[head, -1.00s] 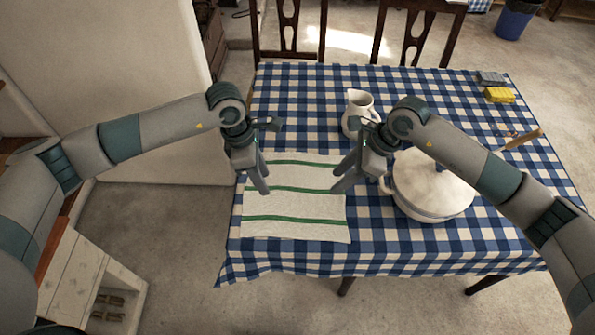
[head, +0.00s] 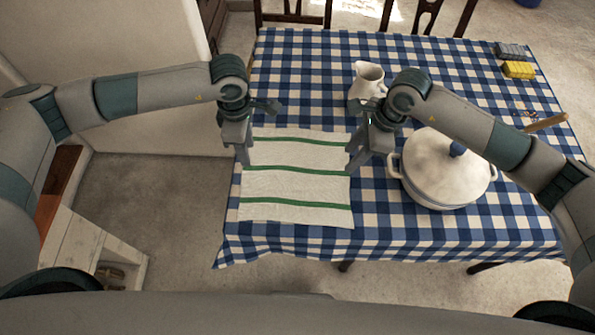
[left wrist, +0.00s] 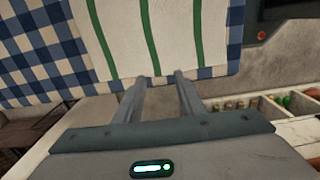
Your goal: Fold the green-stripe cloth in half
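The white cloth with green stripes (head: 285,185) lies flat and spread out near the table's front left. Its stripes run left to right in the head view; it also shows in the left wrist view (left wrist: 175,30). My left gripper (head: 243,160) is at the cloth's left edge. In the left wrist view its two fingers (left wrist: 161,78) stand apart with a gap between them, tips at the cloth's edge. My right gripper (head: 354,165) is at the cloth's right edge, fingers seemingly apart and nothing visible in them. Whether either gripper touches the cloth is unclear.
A white lidded pot (head: 440,175) stands close right of my right gripper. A white pitcher (head: 368,82) is behind it. A yellow sponge (head: 518,69) and a grey block (head: 511,50) lie at the back right of the checkered table (head: 300,85). Chairs stand behind.

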